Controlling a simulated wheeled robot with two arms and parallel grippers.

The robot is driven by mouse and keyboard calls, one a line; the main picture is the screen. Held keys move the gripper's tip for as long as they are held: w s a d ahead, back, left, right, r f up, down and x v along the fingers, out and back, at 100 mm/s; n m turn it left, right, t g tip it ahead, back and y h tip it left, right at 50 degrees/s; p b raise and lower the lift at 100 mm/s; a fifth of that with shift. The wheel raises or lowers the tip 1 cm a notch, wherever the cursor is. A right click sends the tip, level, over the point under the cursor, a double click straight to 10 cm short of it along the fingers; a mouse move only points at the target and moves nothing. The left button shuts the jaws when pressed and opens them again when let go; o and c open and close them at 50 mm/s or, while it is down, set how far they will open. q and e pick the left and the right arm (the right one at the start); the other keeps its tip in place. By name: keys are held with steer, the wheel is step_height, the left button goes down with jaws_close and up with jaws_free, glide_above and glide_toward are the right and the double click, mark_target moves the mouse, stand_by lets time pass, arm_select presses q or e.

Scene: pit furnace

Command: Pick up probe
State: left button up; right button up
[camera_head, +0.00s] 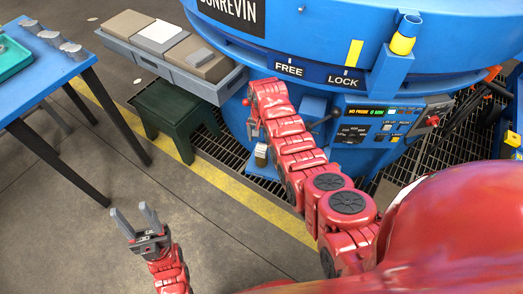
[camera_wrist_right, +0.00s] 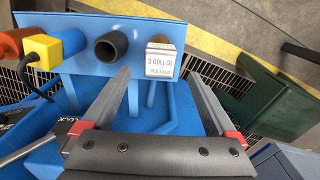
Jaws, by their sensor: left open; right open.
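A small block with a white printed label (camera_wrist_right: 158,60) sits at the end of a blue rack (camera_wrist_right: 95,65) in the right wrist view. It seems to be the probe, but its label is too small to read surely. My right gripper (camera_wrist_right: 160,78) is open, its fingers apart on either side of the block's near end; contact cannot be told. In the head view the block (camera_head: 261,154) shows below my right arm, whose gripper is mostly hidden there. My left gripper (camera_head: 134,212) is open and empty above the floor at lower left.
Beside the block are a dark tube (camera_wrist_right: 111,46), a yellow part with a cable (camera_wrist_right: 45,50) and an orange-red cylinder (camera_wrist_right: 14,42). The blue furnace (camera_head: 340,60) has a control panel (camera_head: 375,122). A green stool (camera_head: 175,115) and a blue table (camera_head: 40,70) stand left.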

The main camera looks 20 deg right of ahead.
mark_target(262, 147)
steer(key=shift+s+f, duration=0.15)
steer(key=shift+f, duration=1.5)
steer(key=shift+f+b, duration=0.75)
steer(key=shift+f, duration=0.4)
jaws_close()
